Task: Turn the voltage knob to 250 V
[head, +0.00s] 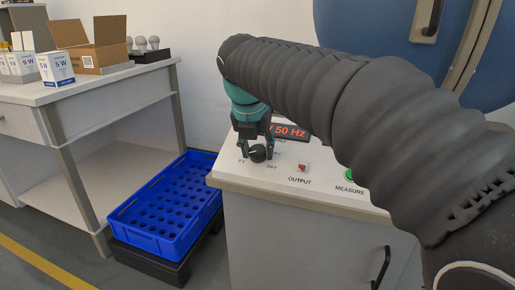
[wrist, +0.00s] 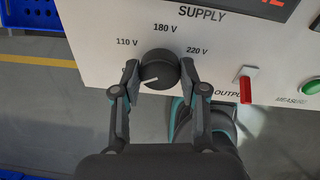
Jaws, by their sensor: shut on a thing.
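The voltage knob (wrist: 160,66) is a round black dial on the white panel under the word SUPPLY. Its short white mark lies at the lower left of its face in the wrist view. The labels 110 V (wrist: 127,43), 180 V (wrist: 165,28) and 220 V (wrist: 197,50) show around it. A 250 V label (head: 271,167) is small at the knob's lower right in the head view; the fingers cover that area in the wrist view. My gripper (wrist: 160,74) is shut on the knob, one finger on each side. The knob (head: 257,154) also shows in the head view.
A red OUTPUT switch (head: 302,167) and green MEASURE button (head: 349,175) sit right of the knob. A red-lit display (head: 290,131) is behind, partly hidden. A blue crate (head: 170,205) stands left of the cabinet; a bench (head: 100,87) with boxes is beyond.

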